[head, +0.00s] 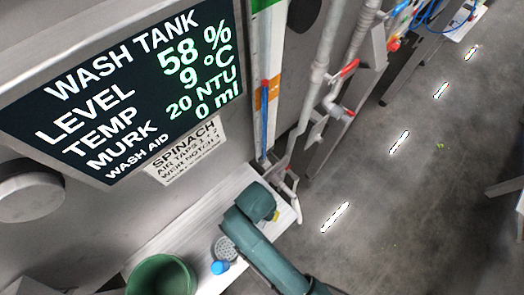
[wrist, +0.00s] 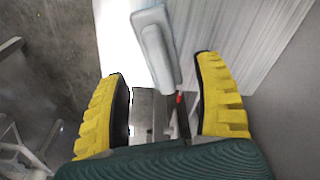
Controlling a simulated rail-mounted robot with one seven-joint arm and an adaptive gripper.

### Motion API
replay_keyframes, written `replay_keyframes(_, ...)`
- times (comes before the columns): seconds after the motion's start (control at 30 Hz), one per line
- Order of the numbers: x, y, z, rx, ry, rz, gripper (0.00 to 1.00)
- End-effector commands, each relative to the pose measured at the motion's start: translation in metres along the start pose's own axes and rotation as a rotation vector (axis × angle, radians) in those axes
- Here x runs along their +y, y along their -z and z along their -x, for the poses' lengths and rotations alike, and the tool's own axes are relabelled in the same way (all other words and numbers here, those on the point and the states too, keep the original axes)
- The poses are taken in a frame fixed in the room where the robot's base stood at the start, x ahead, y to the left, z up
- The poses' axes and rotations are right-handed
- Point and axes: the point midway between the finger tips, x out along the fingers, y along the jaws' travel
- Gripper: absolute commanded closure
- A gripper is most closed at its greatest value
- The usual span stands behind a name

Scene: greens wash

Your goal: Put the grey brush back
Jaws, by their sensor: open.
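In the wrist view, a light grey brush (wrist: 157,48) with a raised grey grip lies ahead of my gripper (wrist: 160,68) on a pale ribbed surface. The two yellow fingers are spread apart, one to each side of the brush's near end. I cannot tell whether either finger touches it. My gripper is open with nothing clamped. In the head view, my green arm reaches over the white ledge below the wash tank, and only a little yellow of my gripper (head: 275,215) shows. I cannot make out the brush there.
A green bucket (head: 162,276) stands at the bottom of the head view. A blue-capped item (head: 219,267) and a perforated grey disc (head: 227,248) are on the white ledge (head: 190,222) near my arm. Pipes with red-handled valves (head: 348,68) rise behind. Open floor lies to the right.

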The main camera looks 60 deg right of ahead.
Motion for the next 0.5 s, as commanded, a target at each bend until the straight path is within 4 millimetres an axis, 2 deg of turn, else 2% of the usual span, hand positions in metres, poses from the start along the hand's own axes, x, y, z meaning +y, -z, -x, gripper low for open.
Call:
replay_keyframes(0.1,-0.001,0.000,0.026,0.001,0.003,0.001,0.32)
replay_keyframes(0.2,0.000,0.000,0.040,0.000,0.001,0.000,0.32)
replay_keyframes(0.3,0.000,0.000,0.046,0.000,0.000,0.000,0.32)
replay_keyframes(0.5,0.000,0.000,0.048,0.000,-0.001,0.000,0.32)
